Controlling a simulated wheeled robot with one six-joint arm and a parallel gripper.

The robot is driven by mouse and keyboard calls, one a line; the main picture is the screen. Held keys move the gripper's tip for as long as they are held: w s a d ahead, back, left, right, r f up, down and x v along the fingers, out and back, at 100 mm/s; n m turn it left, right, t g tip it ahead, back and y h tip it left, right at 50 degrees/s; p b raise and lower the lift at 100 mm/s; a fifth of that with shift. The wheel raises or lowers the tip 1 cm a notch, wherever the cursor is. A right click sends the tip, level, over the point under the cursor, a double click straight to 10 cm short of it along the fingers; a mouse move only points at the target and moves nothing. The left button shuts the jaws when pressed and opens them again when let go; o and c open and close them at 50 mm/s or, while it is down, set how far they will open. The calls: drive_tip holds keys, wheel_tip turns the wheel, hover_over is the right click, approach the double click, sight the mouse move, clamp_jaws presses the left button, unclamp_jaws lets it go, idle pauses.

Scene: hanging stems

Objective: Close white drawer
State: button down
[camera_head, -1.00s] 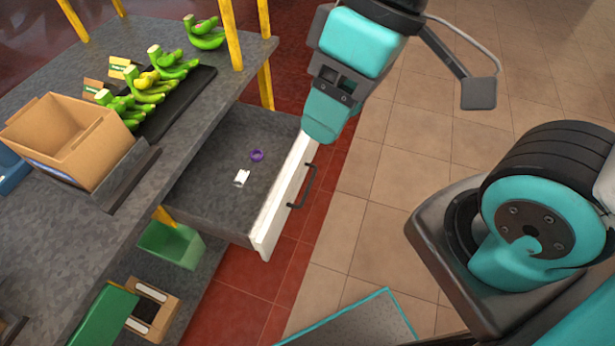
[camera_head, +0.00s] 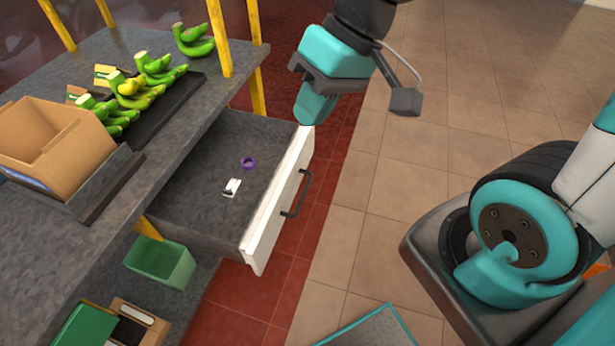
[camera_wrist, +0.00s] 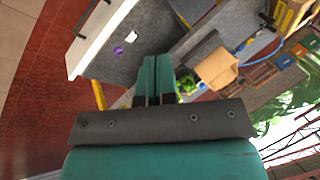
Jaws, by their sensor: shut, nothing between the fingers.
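The white drawer (camera_head: 279,200) stands pulled out from under the grey workbench, with a dark bar handle (camera_head: 297,194) on its front. A purple ring (camera_head: 248,163) and a small white item (camera_head: 232,187) lie on its grey floor. In the wrist view the drawer front (camera_wrist: 101,38) is at the upper left. My gripper (camera_head: 307,120) is shut and empty, by the far upper end of the drawer front in the head view; I cannot tell whether it touches it. Its teal fingers also show in the wrist view (camera_wrist: 155,62).
The bench top holds a cardboard box (camera_head: 55,150), green bananas (camera_head: 135,88) on a black tray and yellow posts (camera_head: 219,38). A green bin (camera_head: 163,262) stands on the shelf below. The tiled floor right of the drawer is open.

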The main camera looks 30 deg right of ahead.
drive_tip(key=w+d+f+m+t+y+b, duration=0.15)
drive_tip(key=w+d+f+m+b, duration=0.3)
drive_tip(key=f, duration=0.55)
drive_tip(key=w+d+f+m+t+b, duration=0.25)
drive_tip(key=w+d+f+b, duration=0.25)
drive_tip(key=f, duration=0.4)
drive_tip(key=m+t+b, duration=0.2)
drive_tip(key=m+b, duration=0.3)
approach(304, 162)
drive_tip(key=s+d+r, duration=0.2)
drive_tip(key=s+d, duration=0.2)
drive_tip(key=s, duration=0.1)
drive_tip(key=shift+h, duration=0.25)
drive_tip(key=x, duration=0.4)
drive_tip(key=w+r+x, duration=0.1)
drive_tip(key=x, duration=0.7)
drive_tip(key=shift+w+a+r, duration=0.2)
drive_tip(key=shift+a+r, duration=0.15)
drive_tip(key=shift+a, duration=0.05)
drive_tip(key=shift+w+a, duration=0.35)
